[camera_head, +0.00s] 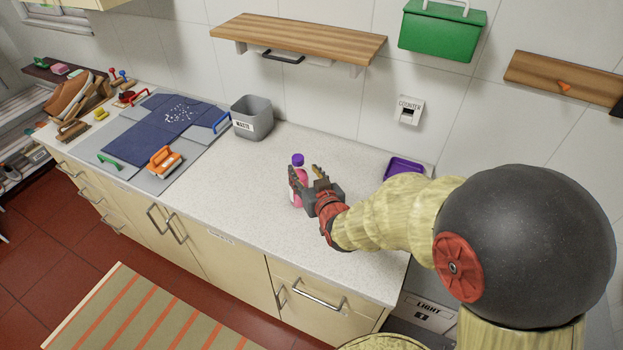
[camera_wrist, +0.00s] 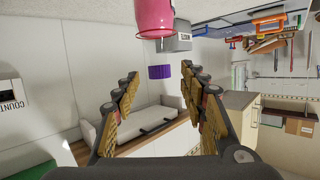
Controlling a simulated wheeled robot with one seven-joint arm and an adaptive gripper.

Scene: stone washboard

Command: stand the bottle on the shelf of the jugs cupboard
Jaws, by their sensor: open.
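The pink bottle (camera_head: 300,187) with a purple cap (camera_head: 298,159) stands upright on the pale counter. My open gripper (camera_head: 305,177) is at the bottle, low over the counter, and its fingers hide part of it. In the wrist view, which is turned over, the pink body (camera_wrist: 155,18) shows at the top and the purple cap (camera_wrist: 160,72) lies between my spread fingertips (camera_wrist: 160,80). I cannot tell whether a finger touches the bottle. No jugs show, and I cannot tell which cupboard is the jugs cupboard.
A grey waste bin (camera_head: 252,120) stands left of the bottle, by the wall. A purple tray (camera_head: 404,168) lies to the right. A blue cloth (camera_head: 165,128) and an orange brush (camera_head: 165,161) lie farther left. A wooden wall shelf (camera_head: 300,38) hangs above. The counter around the bottle is clear.

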